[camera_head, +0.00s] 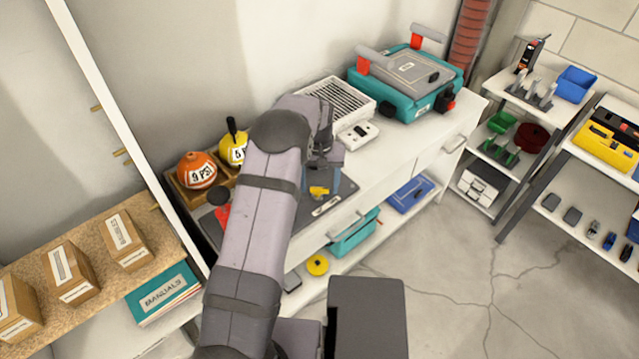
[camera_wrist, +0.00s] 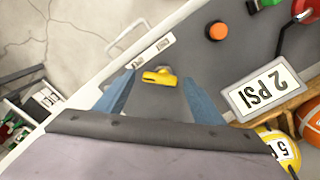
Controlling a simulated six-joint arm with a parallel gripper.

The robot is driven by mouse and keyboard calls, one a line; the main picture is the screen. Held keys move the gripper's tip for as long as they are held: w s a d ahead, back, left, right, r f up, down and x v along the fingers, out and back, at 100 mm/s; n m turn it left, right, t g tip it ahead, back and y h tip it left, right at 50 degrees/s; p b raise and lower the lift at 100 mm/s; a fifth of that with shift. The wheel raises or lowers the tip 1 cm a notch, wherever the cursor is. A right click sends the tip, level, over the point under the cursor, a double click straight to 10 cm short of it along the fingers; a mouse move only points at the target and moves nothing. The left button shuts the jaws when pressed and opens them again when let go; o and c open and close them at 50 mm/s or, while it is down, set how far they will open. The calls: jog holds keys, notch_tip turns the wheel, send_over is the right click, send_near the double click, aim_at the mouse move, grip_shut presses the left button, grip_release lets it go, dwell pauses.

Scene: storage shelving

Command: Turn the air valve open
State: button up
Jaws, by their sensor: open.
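The yellow valve handle (camera_wrist: 160,76) sits on the dark grey panel and shows between my blue fingers in the wrist view. In the head view the yellow handle (camera_head: 319,190) is just below my gripper, partly hidden by it. My gripper (camera_wrist: 158,78) is open, with one finger on each side of the handle. No contact with the handle is visible. In the head view my gripper (camera_head: 325,175) hangs over the right part of the panel.
An orange round knob (camera_wrist: 216,31) stands on the panel. An orange ball (camera_head: 197,170) and a yellow ball (camera_head: 233,150) sit in a wooden holder at the panel's left. A white vented box (camera_head: 338,103) and a teal case (camera_head: 408,80) stand behind and to the right.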

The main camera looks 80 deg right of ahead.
aim_at(320, 188)
jog(key=shift+r+b, duration=0.85)
jog(key=shift+r, duration=2.85)
